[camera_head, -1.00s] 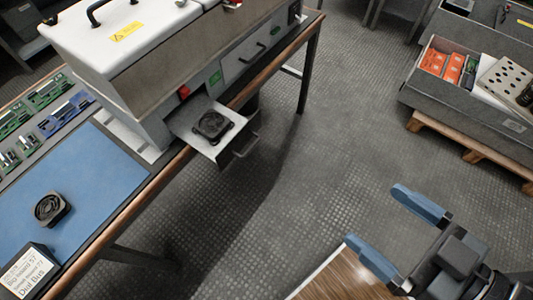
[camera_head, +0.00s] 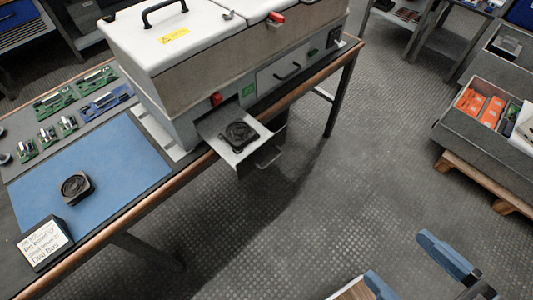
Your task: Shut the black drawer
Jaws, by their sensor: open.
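An open drawer (camera_head: 222,146) sticks out of the front of the grey and white machine (camera_head: 185,62) on the bench. Its inside looks light grey, and its front with a bar handle (camera_head: 269,158) faces right. A black fan (camera_head: 239,134) lies in the drawer. A second handle (camera_head: 288,72) sits on a flush panel further along the machine's front. My gripper (camera_head: 397,258) is at the lower right, over the floor and well apart from the drawer. Its blue fingers are spread, with nothing between them. The rest of the arm is mostly out of view.
A blue mat (camera_head: 110,178) on the bench holds another black fan (camera_head: 76,187) and a labelled box (camera_head: 45,243). Circuit boards (camera_head: 62,97) lie behind it. A grey crate (camera_head: 475,135) on a wooden pallet (camera_head: 480,182) stands at right. The floor (camera_head: 330,190) between is clear.

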